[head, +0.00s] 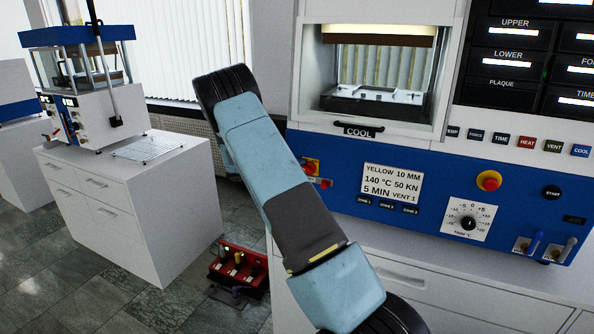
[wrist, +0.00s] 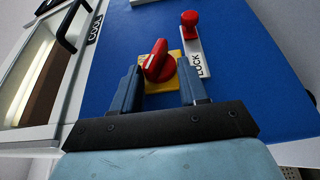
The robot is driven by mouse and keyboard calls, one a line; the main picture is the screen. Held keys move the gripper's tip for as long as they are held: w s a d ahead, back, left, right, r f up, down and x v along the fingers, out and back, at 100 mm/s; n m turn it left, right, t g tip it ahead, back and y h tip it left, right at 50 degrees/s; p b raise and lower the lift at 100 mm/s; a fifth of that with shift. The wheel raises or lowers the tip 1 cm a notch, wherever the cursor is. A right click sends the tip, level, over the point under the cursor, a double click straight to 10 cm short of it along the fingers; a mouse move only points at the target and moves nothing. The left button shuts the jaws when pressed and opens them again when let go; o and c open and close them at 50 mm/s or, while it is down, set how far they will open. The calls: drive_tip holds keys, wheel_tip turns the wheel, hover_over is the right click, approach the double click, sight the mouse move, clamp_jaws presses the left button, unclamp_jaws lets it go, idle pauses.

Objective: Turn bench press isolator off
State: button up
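The isolator is a red rotary knob (wrist: 157,62) on a yellow plate (wrist: 178,59), on the blue front panel of the press. Its handle stands slightly tilted in the wrist view. In the head view the red and yellow isolator (head: 311,166) shows just right of my arm, partly covered. My gripper (wrist: 159,69) is open, with one finger on each side of the knob. The left finger looks close to the knob; I cannot tell if it touches. In the head view my gripper is hidden behind my arm.
A red lock knob (wrist: 190,18) on a white "LOCK" plate (wrist: 195,58) sits close beside the isolator. The press door handle (wrist: 75,25) is to the left in the wrist view. A red emergency stop (head: 489,181) is further right. Another press (head: 85,80) stands on a white cabinet.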

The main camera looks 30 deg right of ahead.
sight(308, 169)
drive_tip(key=shift+w+a, duration=0.1)
drive_tip(key=shift+a, duration=0.05)
drive_tip(key=v, duration=1.3)
drive_tip(key=shift+w+a, duration=0.2)
drive_tip(key=shift+a, duration=0.1)
drive_tip(key=shift+o, duration=0.3)
